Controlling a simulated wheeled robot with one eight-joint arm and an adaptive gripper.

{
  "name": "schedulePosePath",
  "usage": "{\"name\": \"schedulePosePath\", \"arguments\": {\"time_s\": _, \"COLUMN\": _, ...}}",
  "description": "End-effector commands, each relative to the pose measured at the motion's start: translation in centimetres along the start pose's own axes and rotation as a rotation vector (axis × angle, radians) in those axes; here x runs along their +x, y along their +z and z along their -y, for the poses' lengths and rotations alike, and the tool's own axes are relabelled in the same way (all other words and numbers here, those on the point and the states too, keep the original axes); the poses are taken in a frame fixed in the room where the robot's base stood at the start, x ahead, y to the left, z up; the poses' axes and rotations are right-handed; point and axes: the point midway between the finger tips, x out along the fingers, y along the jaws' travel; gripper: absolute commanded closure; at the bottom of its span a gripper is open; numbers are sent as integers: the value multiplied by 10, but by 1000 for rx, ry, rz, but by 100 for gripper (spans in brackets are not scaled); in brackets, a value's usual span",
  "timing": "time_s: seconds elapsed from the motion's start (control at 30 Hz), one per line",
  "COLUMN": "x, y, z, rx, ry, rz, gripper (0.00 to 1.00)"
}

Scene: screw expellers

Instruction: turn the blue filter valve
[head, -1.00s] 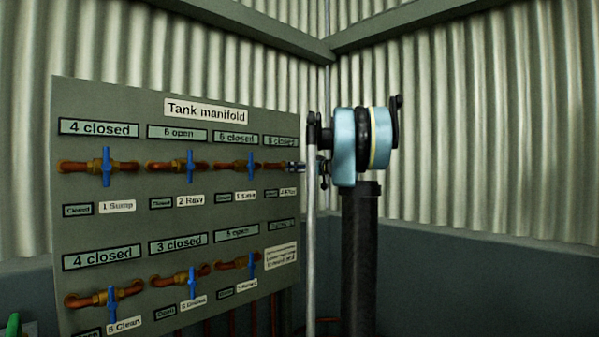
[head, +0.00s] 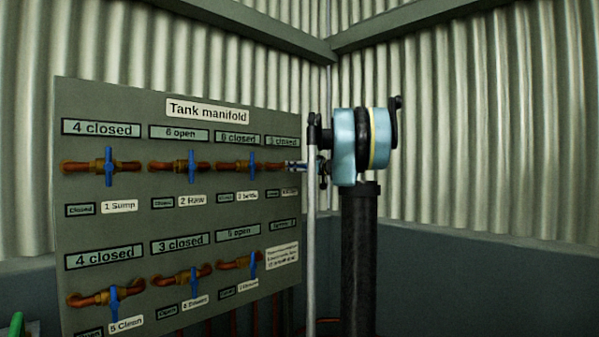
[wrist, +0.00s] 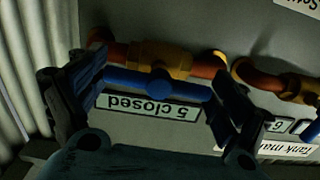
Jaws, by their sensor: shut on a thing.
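The blue filter valve handle (wrist: 160,83) lies across the wrist view in front of a brass valve body (wrist: 158,60) on a copper pipe. My gripper (wrist: 157,88) has one finger at each end of this handle and is shut on it. The sign beside it reads "5 closed" (wrist: 148,106), upside down in this view. In the head view my gripper (head: 300,167) is at the right end of the upper valve row, and it mostly hides this valve.
The tank manifold panel (head: 150,228) carries other blue-handled valves in two rows, such as Sump (head: 109,167) and Raw (head: 192,166). The nearest in its row is just left of my gripper. Corrugated walls (head: 480,130) meet behind my arm.

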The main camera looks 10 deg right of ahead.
Motion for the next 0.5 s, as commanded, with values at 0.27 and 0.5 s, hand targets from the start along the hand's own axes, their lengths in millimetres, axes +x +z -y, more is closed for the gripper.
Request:
{"name": "schedulePosePath", "arguments": {"time_s": 0.27, "x": 2, "y": -1, "z": -1, "rx": 164, "ry": 6, "rz": -1, "gripper": 32}}
{"name": "schedulePosePath", "arguments": {"time_s": 0.5, "x": 3, "y": 0, "z": 0, "rx": 385, "ry": 5, "rz": -1, "gripper": 32}}
